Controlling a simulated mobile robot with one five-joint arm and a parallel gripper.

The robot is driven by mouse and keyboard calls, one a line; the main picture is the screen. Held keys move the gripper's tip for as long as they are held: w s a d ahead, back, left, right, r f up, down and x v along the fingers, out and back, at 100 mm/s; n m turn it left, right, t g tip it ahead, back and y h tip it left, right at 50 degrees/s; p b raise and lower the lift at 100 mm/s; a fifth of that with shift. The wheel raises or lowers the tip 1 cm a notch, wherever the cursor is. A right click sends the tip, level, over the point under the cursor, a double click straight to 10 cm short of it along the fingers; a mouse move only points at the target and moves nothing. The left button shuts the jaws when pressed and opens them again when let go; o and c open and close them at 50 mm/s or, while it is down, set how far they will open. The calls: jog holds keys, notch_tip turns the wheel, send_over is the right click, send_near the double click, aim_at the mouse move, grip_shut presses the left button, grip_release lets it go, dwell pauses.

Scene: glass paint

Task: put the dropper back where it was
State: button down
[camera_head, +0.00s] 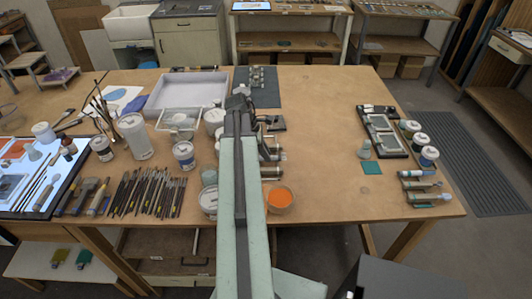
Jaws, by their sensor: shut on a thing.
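My arm reaches from the bottom middle up across the table (320,143). My gripper (242,90) is at its far end, small in the head view, over the left part of a dark mat (268,98). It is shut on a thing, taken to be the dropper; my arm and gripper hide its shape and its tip. A group of small glass bottles (257,76) stands on the mat just right of my gripper. I cannot make out an empty dropper place for certain.
A pale tray (186,90) lies left of my gripper. White jars (133,135) and a row of brushes (147,193) fill the left side. An orange bowl (279,199) stands close right of my arm. A dark framed panel (384,132) lies at right. The table between is clear.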

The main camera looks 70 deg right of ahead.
jog(key=shift+f, duration=0.15)
jog(key=c, duration=1.2)
grip_release()
jog(key=p+v, duration=0.7)
jog(key=v, duration=0.1)
jog(key=shift+f, duration=0.1)
